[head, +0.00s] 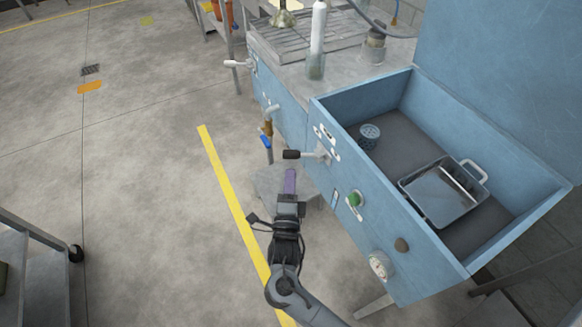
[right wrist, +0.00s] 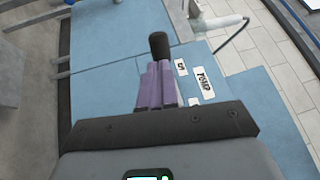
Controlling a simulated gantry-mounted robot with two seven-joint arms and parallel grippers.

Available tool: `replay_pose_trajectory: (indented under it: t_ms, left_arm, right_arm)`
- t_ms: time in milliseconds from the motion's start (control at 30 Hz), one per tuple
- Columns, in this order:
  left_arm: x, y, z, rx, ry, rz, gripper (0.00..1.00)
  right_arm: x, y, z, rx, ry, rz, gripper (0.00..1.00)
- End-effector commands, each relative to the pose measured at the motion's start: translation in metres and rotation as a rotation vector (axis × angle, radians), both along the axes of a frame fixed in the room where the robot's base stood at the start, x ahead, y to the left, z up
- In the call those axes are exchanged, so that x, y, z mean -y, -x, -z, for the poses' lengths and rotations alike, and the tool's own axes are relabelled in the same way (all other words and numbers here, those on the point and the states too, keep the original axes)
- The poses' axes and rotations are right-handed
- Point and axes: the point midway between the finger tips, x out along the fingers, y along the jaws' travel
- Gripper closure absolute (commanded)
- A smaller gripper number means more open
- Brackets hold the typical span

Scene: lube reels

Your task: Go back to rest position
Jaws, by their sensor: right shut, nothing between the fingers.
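My right gripper (head: 290,182) is in the middle of the head view, in front of the blue machine (head: 330,185). Its purple fingers are shut with nothing between them. In the right wrist view the closed fingers (right wrist: 160,88) point toward the machine's blue panel (right wrist: 110,50). A black-knobbed lever (head: 292,154) lies just beyond the fingertips in the head view. Its dark knob also shows beyond the fingers in the right wrist view (right wrist: 159,44); I cannot tell whether they touch. My left gripper is in neither view.
The blue basin (head: 400,110) holds a metal tray (head: 430,208) and a small perforated cup (head: 369,136). Open floor (head: 130,200) lies left of the yellow line (head: 228,185).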

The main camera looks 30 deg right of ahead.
Motion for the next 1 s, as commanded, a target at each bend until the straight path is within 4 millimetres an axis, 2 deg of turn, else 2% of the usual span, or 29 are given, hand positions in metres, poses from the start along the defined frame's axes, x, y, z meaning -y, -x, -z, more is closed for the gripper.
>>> replay_pose_trajectory:
  t_ms: [100, 300, 533, 667, 767, 800, 933, 1000]
  left_arm:
    - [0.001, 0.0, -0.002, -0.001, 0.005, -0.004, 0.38]
    - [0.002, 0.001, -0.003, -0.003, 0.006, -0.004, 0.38]
    - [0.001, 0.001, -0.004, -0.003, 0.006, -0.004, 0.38]
    - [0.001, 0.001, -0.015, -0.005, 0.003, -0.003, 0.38]
    - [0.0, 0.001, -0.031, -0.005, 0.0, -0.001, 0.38]
    - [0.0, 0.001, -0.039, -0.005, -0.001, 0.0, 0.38]
    - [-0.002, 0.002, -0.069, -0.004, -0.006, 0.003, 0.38]
    - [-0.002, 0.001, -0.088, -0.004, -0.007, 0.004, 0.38]
  right_arm:
    - [-0.013, 0.02, 0.006, -0.005, -0.004, -0.002, 1.0]
    - [-0.029, 0.044, 0.012, -0.004, -0.005, -0.004, 1.0]
    - [-0.037, 0.059, 0.014, -0.006, -0.002, -0.004, 1.0]
    - [-0.037, 0.068, 0.015, -0.031, 0.003, -0.004, 1.0]
    - [-0.025, 0.082, 0.019, -0.073, 0.026, 0.005, 1.0]
    - [-0.015, 0.089, 0.018, -0.086, 0.035, 0.015, 1.0]
    - [0.02, 0.11, -0.002, -0.121, 0.046, 0.012, 1.0]
    - [0.038, 0.117, -0.012, -0.199, 0.044, -0.029, 1.0]
